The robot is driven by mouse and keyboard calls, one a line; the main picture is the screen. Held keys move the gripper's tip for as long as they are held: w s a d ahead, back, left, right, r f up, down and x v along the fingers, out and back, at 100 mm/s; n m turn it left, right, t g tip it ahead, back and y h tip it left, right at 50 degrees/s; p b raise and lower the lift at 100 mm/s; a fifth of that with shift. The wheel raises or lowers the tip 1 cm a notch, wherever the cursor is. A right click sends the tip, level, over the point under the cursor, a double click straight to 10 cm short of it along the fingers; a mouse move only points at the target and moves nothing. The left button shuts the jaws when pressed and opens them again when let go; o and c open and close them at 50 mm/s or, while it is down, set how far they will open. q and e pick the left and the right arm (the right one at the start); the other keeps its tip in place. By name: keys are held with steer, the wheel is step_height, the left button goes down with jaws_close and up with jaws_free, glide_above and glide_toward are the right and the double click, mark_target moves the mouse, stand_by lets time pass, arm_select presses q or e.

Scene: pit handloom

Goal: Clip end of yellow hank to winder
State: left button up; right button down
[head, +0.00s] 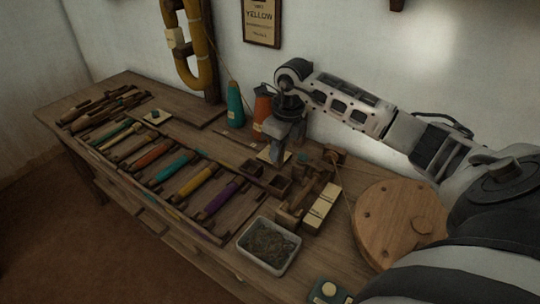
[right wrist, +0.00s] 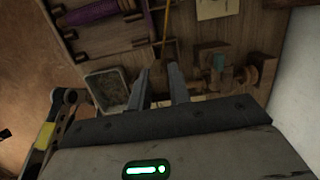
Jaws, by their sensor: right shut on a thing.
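The yellow hank (head: 201,62) hangs on a wooden post by the wall, at the top of the head view. A thin strand runs from it down to the right. My left gripper is not in view.
A tray of coloured bobbins (head: 130,160) fills the left of the bench. A grey bin (head: 289,264) stands at the front edge. A teal cone (head: 235,106) and an orange cone (head: 262,105) stand near the wall. A cream label block (head: 322,208) is beside the winder frame.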

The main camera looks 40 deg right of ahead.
mark_target(280, 167)
steer(key=shift+w+d+f, duration=0.15)
steer(key=shift+d+f, duration=0.05)
steer(key=shift+d, duration=0.2)
steer(key=shift+f+b, duration=0.65)
step_height(280, 167, down, 3)
steer(key=b, duration=0.2)
steer(key=shift+a+f+b, duration=0.1)
steer(key=shift+f+b, duration=0.1)
steer(key=shift+b, duration=0.15)
steer(key=shift+f+b, duration=0.3)
steer(key=shift+f, duration=0.5)
steer(key=shift+f+b, duration=0.65)
steer(key=shift+f, duration=0.35)
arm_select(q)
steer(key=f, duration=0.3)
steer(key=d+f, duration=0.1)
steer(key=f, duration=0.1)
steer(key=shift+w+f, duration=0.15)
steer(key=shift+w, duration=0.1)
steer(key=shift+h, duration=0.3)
